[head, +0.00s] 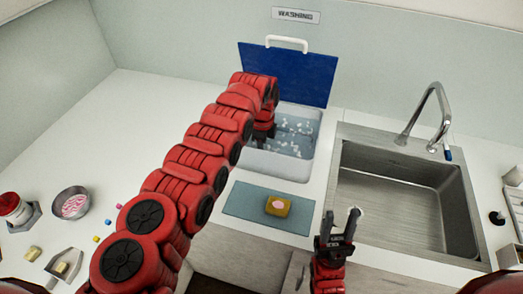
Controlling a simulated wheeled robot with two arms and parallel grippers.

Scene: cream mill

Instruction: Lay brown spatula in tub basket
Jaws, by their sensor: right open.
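The white tub (270,163) stands at the back middle under the washing sign, with its blue lid (290,72) raised. It holds water with white foam or bits, and I cannot make out a basket in it. My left arm reaches over to the tub's left side. My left gripper (262,138) is low at the tub, mostly hidden behind its own arm, so its jaws cannot be made out. My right gripper (339,220) is open and empty in front of the sink's left front corner. I cannot see a brown spatula anywhere.
A yellow-brown block with a pink top (278,205) lies on a blue-grey mat (243,201). A steel sink (400,200) with a tap (430,115) is at right. A bowl (71,203), a red-lidded jar (14,207) and small coloured cubes are at left. The back left counter is clear.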

